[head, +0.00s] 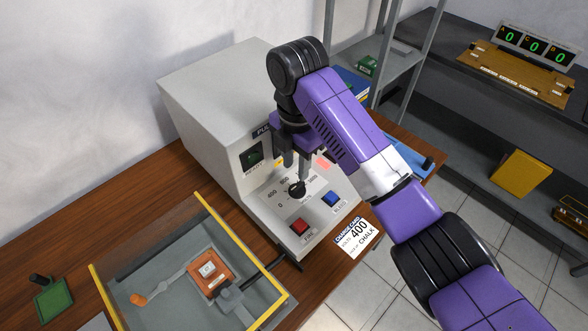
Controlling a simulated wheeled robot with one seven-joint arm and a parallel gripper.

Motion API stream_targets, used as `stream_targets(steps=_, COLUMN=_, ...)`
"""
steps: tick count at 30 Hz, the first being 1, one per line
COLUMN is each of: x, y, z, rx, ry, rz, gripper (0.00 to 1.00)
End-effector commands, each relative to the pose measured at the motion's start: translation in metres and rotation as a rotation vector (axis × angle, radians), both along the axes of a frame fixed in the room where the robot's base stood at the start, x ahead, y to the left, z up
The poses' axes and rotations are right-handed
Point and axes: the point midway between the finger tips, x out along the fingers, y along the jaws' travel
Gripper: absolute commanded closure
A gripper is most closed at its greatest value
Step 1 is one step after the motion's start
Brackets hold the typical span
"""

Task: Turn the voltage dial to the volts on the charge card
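The voltage dial (297,189) is a black knob on the sloped front panel of a grey machine (215,115). A printed scale around it shows 0 and 400 on its left, with further marks too small to read surely. The fingers partly hide the knob. I cannot tell whether they touch it, or which way the dial points.
A red button (299,226) and a blue button (331,199) sit on the panel close to the dial. A small dark display (252,155) is on the machine's upright face. A clear-walled, yellow-edged box (190,265) stands in front. A shelf (400,60) rises behind my arm.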

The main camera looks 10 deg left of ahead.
Motion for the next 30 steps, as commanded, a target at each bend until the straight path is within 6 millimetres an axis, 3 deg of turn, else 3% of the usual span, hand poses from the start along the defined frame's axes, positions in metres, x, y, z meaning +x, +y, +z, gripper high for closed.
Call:
stream_targets(steps=15, x=-0.001, y=-0.001, z=-0.066, rx=-0.006, ry=0.007, rz=0.004, gripper=0.65)
stream_targets(steps=27, x=-0.001, y=-0.001, z=-0.076, rx=-0.004, ry=0.004, rz=0.004, gripper=0.65)
stream_targets(steps=28, x=-0.001, y=-0.001, z=-0.076, rx=-0.004, ry=0.004, rz=0.004, gripper=0.67)
stream_targets(steps=30, x=-0.001, y=-0.001, z=-0.076, rx=-0.004, ry=0.004, rz=0.004, gripper=0.81)
